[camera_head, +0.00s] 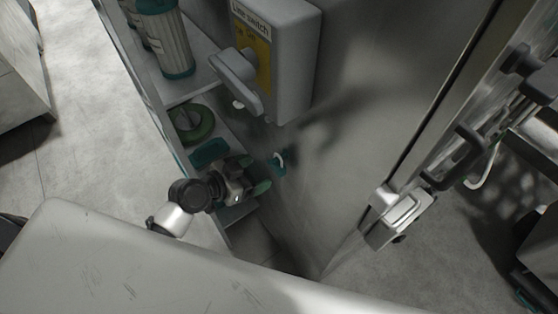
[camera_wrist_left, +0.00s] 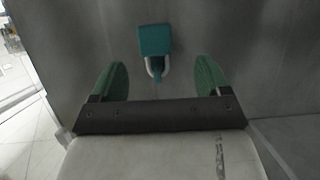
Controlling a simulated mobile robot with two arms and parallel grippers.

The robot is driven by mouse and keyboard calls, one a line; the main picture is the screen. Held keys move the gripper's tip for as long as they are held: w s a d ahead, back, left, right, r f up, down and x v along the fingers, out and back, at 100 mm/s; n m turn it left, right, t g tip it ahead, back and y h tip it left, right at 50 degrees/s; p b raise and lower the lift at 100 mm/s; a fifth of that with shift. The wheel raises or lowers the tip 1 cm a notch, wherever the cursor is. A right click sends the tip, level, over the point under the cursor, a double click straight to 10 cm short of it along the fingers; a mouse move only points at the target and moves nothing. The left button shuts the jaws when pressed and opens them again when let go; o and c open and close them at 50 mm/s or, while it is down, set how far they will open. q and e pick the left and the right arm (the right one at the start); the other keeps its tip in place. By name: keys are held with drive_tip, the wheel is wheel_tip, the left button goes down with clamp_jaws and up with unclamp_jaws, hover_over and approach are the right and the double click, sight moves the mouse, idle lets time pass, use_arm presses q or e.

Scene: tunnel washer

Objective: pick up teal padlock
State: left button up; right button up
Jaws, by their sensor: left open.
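The teal padlock (camera_head: 278,168) is at the grey metal panel below the switch box, its pale shackle showing. My left gripper (camera_head: 256,174) is open, just left of the padlock in the head view, with its green fingers pointing toward the panel. In the left wrist view the padlock (camera_wrist_left: 154,40) has a square teal body with its light shackle below. There it sits beyond and between the open fingers of my left gripper (camera_wrist_left: 161,64), with nothing held. I cannot tell the exact gap to the padlock. My right gripper is not in view.
The liner switch box (camera_head: 285,50) with its grey lever (camera_head: 237,80) juts out above the padlock. A shelf to the left holds teal-capped containers (camera_head: 172,45), a green ring (camera_head: 193,124) and a teal item (camera_head: 209,152) close to my gripper. A latch (camera_head: 400,212) is at right.

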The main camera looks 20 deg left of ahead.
sight(277, 163)
use_arm(q)
drive_tip(key=shift+x, duration=0.9)
drive_tip(key=p+x, duration=0.2)
drive_tip(key=x, duration=0.2)
drive_tip(key=shift+d, duration=0.35)
drive_tip(key=shift+w+d+f, duration=0.25)
drive_tip(key=c, duration=1)
drive_tip(key=shift+r+p, duration=0.3)
drive_tip(key=shift+r, duration=0.15)
drive_tip(key=shift+c, duration=0.2)
drive_tip(key=shift+r+p, duration=0.35)
drive_tip(key=shift+r, duration=0.05)
drive_tip(key=s+a+b, duration=0.8)
drive_tip(key=s+a, duration=0.3)
drive_tip(key=s, duration=0.3)
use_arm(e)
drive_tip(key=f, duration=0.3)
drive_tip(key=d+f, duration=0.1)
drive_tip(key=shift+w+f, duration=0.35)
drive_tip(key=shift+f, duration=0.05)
